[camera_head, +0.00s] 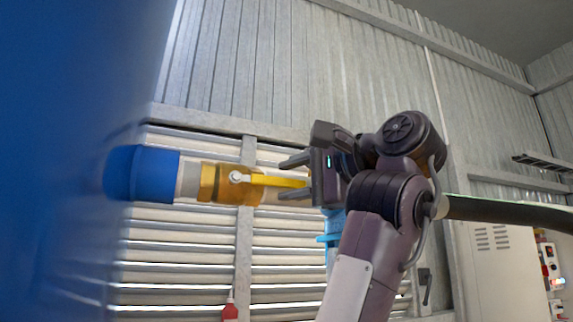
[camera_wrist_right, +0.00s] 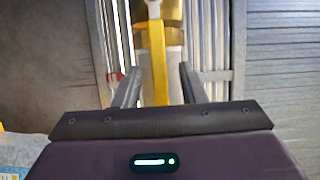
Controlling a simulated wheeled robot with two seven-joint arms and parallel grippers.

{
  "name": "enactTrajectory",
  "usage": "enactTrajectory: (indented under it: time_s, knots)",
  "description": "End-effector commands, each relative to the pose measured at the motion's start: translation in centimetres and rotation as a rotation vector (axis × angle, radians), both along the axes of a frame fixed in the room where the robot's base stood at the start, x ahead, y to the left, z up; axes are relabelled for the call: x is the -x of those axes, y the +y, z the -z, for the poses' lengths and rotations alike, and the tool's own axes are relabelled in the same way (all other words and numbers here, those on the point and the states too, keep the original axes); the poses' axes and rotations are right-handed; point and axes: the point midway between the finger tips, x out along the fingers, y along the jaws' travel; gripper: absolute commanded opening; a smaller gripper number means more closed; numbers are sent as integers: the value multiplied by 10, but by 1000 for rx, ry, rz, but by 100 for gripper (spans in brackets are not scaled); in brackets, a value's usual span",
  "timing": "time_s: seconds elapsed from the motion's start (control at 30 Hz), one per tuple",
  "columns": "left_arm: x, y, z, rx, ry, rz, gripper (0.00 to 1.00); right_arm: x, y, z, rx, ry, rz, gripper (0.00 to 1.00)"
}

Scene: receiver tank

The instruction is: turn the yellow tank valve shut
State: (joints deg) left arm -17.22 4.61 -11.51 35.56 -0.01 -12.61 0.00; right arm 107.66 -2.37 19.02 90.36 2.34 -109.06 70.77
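The yellow valve handle (camera_head: 265,180) is a flat lever on the brass-coloured valve body (camera_head: 213,185). It lies along the pipe and points right, away from the blue tank (camera_head: 70,130). My right gripper (camera_head: 283,179) is at the handle's free end, with one finger above it and one below. In the right wrist view the yellow handle (camera_wrist_right: 158,62) runs between the two fingers of the right gripper (camera_wrist_right: 160,71). The fingers are open, with gaps on both sides of the handle. My left gripper is not in view.
A blue pipe fitting (camera_head: 145,174) joins the valve to the tank. A louvred wall panel (camera_head: 180,255) is behind the valve. A red bottle (camera_head: 230,311) shows below. A control box (camera_head: 550,270) with buttons is at the far right. A dark pipe (camera_head: 510,213) passes behind my arm.

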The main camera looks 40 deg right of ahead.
Motion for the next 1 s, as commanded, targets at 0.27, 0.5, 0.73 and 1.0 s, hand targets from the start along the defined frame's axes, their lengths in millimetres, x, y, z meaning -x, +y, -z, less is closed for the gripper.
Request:
enactTrajectory:
  time_s: [0.27, 0.5, 0.73, 1.0]
  knots:
    - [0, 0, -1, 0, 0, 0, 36, -3, 0, 1, 0, 0, 0, 37]
    - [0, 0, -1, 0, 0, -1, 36, -3, 0, 1, 0, 0, 0, 11]
    - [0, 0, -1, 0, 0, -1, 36, -3, 0, 0, 0, -2, 1, 0]
    - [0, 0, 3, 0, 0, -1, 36, -2, 0, 2, -15, -7, 1, 0]
